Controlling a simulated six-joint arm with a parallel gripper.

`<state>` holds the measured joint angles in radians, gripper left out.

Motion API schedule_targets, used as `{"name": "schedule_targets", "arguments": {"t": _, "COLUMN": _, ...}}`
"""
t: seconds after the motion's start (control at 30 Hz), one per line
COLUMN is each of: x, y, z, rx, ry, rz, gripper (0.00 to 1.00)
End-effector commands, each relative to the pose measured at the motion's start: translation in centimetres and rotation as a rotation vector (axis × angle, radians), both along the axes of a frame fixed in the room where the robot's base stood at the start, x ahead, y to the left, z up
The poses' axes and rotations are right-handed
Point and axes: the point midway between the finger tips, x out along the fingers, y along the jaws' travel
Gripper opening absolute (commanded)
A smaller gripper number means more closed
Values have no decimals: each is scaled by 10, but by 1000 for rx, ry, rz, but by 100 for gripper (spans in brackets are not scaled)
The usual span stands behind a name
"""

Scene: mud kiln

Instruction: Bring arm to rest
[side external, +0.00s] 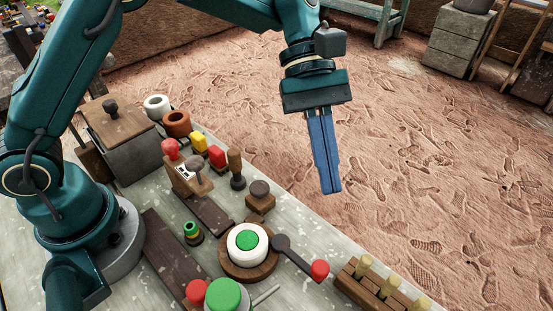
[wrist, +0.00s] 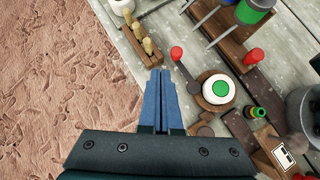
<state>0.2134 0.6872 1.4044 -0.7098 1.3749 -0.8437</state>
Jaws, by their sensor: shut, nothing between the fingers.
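My gripper (side external: 330,190) hangs fingers down beyond the table's far edge in the side external view, with dirt ground behind it. Its two blue fingers are together and empty. In the wrist view my gripper (wrist: 160,72) points toward the table edge, near a dark lever with a red knob (wrist: 176,53). No touch with any object shows.
The table (side external: 120,295) carries a round white piece with a green button (side external: 247,240), a red-knobbed lever (side external: 320,270), a wooden rack with pale pegs (side external: 347,281), and a lidded box (side external: 118,130). Open dirt ground (side external: 430,180) lies beyond the table.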

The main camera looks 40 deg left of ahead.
Motion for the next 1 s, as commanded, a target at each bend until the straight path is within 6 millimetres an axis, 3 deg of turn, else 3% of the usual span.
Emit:
{"name": "schedule_targets", "arguments": {"t": 0.03, "x": 0, "y": 7, "z": 17, "rx": 4, "ry": -49, "rz": 10, "gripper": 0}}
{"name": "schedule_targets", "arguments": {"t": 0.2, "x": -12, "y": 34, "z": 53, "rx": 45, "ry": -227, "rz": 3, "gripper": 0}}
{"name": "schedule_targets", "arguments": {"t": 0.47, "x": -43, "y": 80, "z": 80, "rx": 166, "ry": -528, "rz": -75, "gripper": 0}}
{"name": "schedule_targets", "arguments": {"t": 0.73, "x": -81, "y": 132, "z": 78, "rx": 361, "ry": -834, "rz": -240, "gripper": 0}}
{"name": "schedule_targets", "arguments": {"t": 1.0, "x": -110, "y": 176, "z": 49, "rx": 584, "ry": -1036, "rz": -519, "gripper": 0}}
